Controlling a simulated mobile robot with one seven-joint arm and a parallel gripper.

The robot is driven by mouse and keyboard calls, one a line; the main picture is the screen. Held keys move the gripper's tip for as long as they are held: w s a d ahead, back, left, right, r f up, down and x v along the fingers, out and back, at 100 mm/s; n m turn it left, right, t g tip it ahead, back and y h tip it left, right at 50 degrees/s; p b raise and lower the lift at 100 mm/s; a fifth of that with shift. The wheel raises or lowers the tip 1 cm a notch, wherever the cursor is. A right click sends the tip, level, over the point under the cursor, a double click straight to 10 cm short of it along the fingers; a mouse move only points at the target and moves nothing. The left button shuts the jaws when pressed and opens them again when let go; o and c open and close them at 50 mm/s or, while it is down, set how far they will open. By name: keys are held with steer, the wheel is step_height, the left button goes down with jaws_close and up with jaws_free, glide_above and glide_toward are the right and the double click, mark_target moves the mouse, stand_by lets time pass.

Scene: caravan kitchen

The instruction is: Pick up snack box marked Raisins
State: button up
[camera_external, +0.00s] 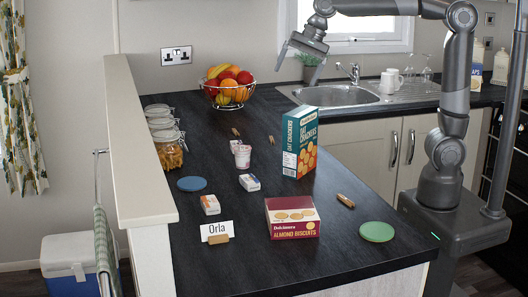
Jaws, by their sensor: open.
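One small box (210,205) is near the front left, behind a name card. The other small box (249,183) is a little farther back and to the right. Their print is too small to read, so I cannot tell which is marked Raisins. My gripper (298,68) is open and empty, high above the back of the worktop near the sink, well apart from both boxes.
A tall Oat Crackers box (300,142) stands right of centre.

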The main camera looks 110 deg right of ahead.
steer(key=w+d+f+m, duration=0.2)
steer(key=w+d+m, duration=0.3)
steer(key=d+m, duration=0.45)
steer(key=m, duration=0.7)
glide_above(237, 143)
steer(key=s, duration=0.2)
step_height(237, 143, down, 22)
steer(key=shift+s+r, duration=0.15)
steer(key=shift+r, duration=0.05)
steer(key=x, duration=0.5)
steer(key=shift+a+f, duration=0.2)
steer(key=shift+a, duration=0.05)
steer(key=c, duration=1.1)
